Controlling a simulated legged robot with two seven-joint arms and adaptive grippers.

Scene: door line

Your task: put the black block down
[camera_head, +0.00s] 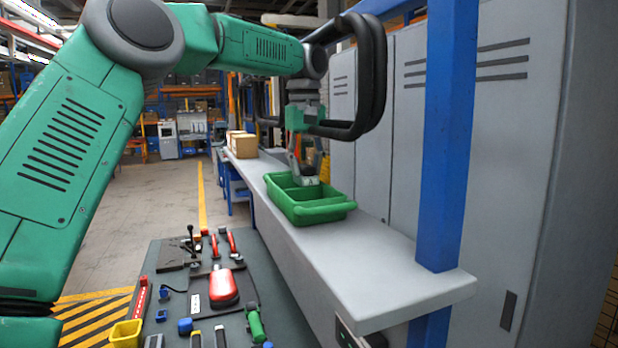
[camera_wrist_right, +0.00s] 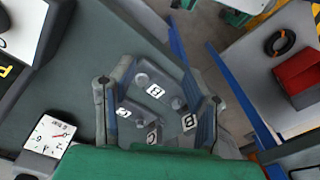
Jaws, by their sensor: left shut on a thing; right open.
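My left gripper (camera_head: 306,165) points down at the green bin (camera_head: 318,214) on the grey shelf, its fingers low inside the bin's rim. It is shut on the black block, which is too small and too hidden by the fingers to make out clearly. I cannot tell whether the block touches the bin's floor. My right gripper (camera_wrist_right: 157,95) is open in the right wrist view, with its two fingers wide apart. A dark grey piece with white letter tags shows between and below those fingers, apparently not gripped.
A blue post (camera_head: 447,140) stands at the shelf's right end, before grey lockers (camera_head: 510,120). A cardboard box (camera_head: 242,145) sits farther along the shelf. A lower table (camera_head: 285,318) holds red, blue and green tools. The shelf (camera_head: 380,262) is bare in front of the bin.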

